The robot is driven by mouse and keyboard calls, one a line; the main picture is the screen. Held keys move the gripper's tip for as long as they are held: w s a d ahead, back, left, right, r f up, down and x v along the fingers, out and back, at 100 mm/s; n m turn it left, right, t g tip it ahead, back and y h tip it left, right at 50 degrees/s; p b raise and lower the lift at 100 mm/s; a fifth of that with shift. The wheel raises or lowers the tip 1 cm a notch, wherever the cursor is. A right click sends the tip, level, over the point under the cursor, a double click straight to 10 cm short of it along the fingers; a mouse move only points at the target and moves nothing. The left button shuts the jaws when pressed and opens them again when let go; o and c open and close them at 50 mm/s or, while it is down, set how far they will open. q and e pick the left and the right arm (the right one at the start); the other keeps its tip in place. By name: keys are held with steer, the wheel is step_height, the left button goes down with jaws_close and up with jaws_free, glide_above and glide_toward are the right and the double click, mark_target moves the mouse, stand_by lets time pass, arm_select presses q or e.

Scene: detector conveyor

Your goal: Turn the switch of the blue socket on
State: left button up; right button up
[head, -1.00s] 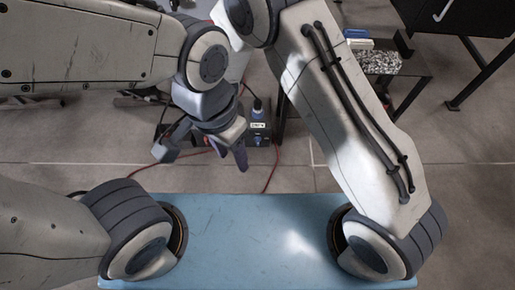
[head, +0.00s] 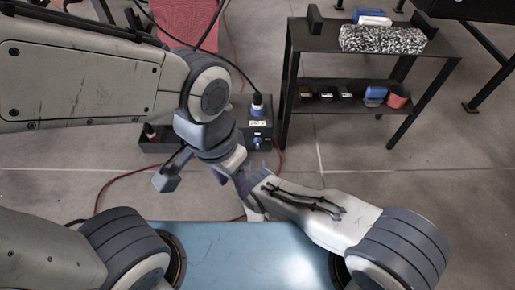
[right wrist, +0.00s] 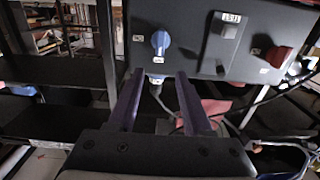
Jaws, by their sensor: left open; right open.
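A dark socket box stands on the floor with a blue socket (head: 257,108) on its top and a blue switch (head: 258,143) on its front. In the right wrist view the blue switch (right wrist: 161,42) is on a dark panel, its handle roughly upright. My right gripper (right wrist: 152,78) is open and empty, its two purple fingers spread just below the blue switch and apart from it. In the head view the right gripper (head: 257,166) is small and indistinct in front of the box.
A grey switch (right wrist: 229,28) and a red switch (right wrist: 277,57) are on the same panel. A black shelf table (head: 375,88) holding several items stands right of the box. A red cable (head: 120,180) lies on the floor. A blue surface (head: 240,255) is in front.

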mark_target(258, 144)
steer(key=w+b, duration=0.4)
steer(key=w, duration=0.5)
steer(key=shift+f, duration=0.15)
steer(key=shift+w, duration=0.6)
jaws_close()
